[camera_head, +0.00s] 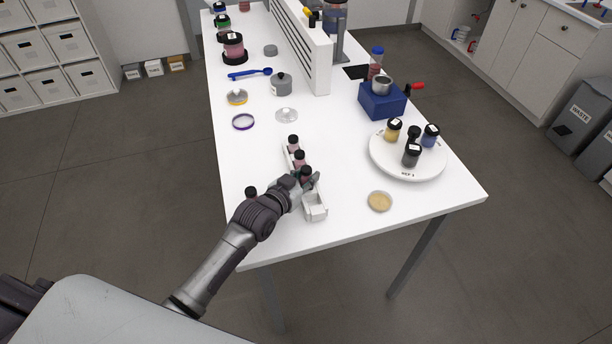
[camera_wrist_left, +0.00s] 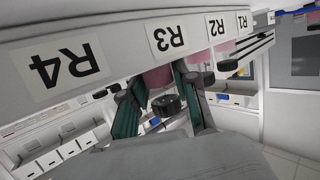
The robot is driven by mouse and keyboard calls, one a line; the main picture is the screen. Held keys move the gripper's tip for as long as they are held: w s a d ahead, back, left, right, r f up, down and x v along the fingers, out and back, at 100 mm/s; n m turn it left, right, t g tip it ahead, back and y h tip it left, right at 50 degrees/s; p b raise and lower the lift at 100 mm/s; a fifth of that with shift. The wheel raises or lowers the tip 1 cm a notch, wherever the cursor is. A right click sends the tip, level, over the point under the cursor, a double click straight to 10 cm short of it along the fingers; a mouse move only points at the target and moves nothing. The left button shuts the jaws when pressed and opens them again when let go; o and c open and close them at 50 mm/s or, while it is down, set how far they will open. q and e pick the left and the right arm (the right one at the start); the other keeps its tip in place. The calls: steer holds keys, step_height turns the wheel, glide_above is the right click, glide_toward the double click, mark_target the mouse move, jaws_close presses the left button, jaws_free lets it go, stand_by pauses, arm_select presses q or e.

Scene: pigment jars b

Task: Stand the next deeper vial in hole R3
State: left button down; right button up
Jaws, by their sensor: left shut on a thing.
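A white rack (camera_head: 315,211) stands near the table's front; in the left wrist view its labels (camera_wrist_left: 167,34) R4, R3, R2 and R1 appear upside down. Two black-capped pink vials, (camera_head: 293,143) and (camera_head: 299,158), stand in its far holes. My left gripper (camera_head: 308,181) is shut on a third black-capped vial (camera_head: 306,172) at R3. In the left wrist view this vial (camera_wrist_left: 167,105) is between the green-padded fingers (camera_wrist_left: 160,100), its pink lower part beside the rack wall; how deep it sits is hidden. The near end, R4, is empty. Another black-capped vial (camera_head: 251,191) stands left, partly hidden by my arm.
A round white plate (camera_head: 433,167) with several jars stands right, behind a tan dish (camera_head: 380,201). A blue box (camera_head: 383,100) holds a metal cup. Lids and a grey jar (camera_head: 282,86) lie further back, left of a white slatted divider (camera_head: 318,66).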

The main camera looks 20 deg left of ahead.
arm_select(q)
steer(key=c, duration=1.2)
jaws_free()
steer(key=shift+f, duration=0.2)
steer(key=o, duration=0.4)
steer(key=shift+f, duration=0.1)
steer(key=shift+s+f, duration=0.1)
steer(key=shift+s+a, duration=0.1)
steer(key=shift+s, duration=0.35)
steer(key=v, duration=0.7)
steer(key=r+v, duration=0.1)
steer(key=v, duration=0.3)
steer(key=shift+w, duration=0.1)
